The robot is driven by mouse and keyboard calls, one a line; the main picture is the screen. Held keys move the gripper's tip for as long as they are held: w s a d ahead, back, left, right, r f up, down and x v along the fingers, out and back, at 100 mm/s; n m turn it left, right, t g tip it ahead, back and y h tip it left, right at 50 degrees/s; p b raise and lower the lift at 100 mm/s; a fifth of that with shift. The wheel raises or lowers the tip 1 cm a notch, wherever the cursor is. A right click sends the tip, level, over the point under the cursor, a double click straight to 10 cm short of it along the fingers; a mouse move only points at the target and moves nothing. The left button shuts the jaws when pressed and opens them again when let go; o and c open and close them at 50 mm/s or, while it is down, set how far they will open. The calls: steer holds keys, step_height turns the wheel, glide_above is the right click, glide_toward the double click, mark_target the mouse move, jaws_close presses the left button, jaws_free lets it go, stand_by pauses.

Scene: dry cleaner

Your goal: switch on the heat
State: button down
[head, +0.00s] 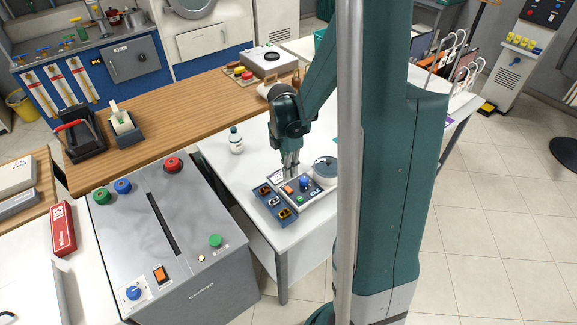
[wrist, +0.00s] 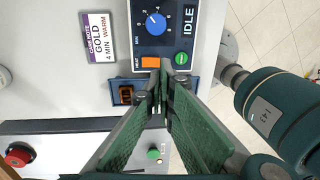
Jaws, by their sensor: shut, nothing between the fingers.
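A small control panel (head: 310,195) lies on the white table, with an orange rocker switch (head: 289,190) and a blue dial (head: 304,182). In the wrist view the orange switch (wrist: 150,62) sits below the blue dial (wrist: 155,23), with tiny lettering beside it. A green button (wrist: 181,59) is to its right, and a dark display (wrist: 189,30) reads IDLE. My gripper (head: 289,171) points down over the panel. Its fingers are shut and empty; the fingertips (wrist: 164,68) appear just right of the orange switch. Contact cannot be told.
A blue tray (head: 262,192) with several small switches adjoins the panel. A lidded pot (head: 325,168) stands close on the right, a white bottle (head: 236,142) to the left. A care note (wrist: 99,37) lies beside the panel. A large grey machine (head: 210,283) has another orange switch (head: 161,275).

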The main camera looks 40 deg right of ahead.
mark_target(290, 191)
steer(key=shift+s+f+b, duration=0.15)
steer(key=shift+s+f, duration=0.1)
steer(key=shift+f, duration=1.5)
steer(key=shift+s+f+b, duration=0.15)
steer(key=shift+s+f, duration=0.05)
steer(key=shift+f, duration=1.5)
steer(key=shift+f, duration=0.1)
steer(key=shift+s+f+t+b, duration=0.2)
steer(key=shift+f+t+b, duration=0.25)
steer(key=shift+b, duration=0.2)
steer(key=shift+r, duration=0.15)
steer(key=shift+w+r, duration=0.1)
steer(key=shift+w, duration=0.2)
steer(key=shift+w+r, duration=0.2)
steer(key=shift+w, duration=0.3)
steer(key=shift+r, duration=0.1)
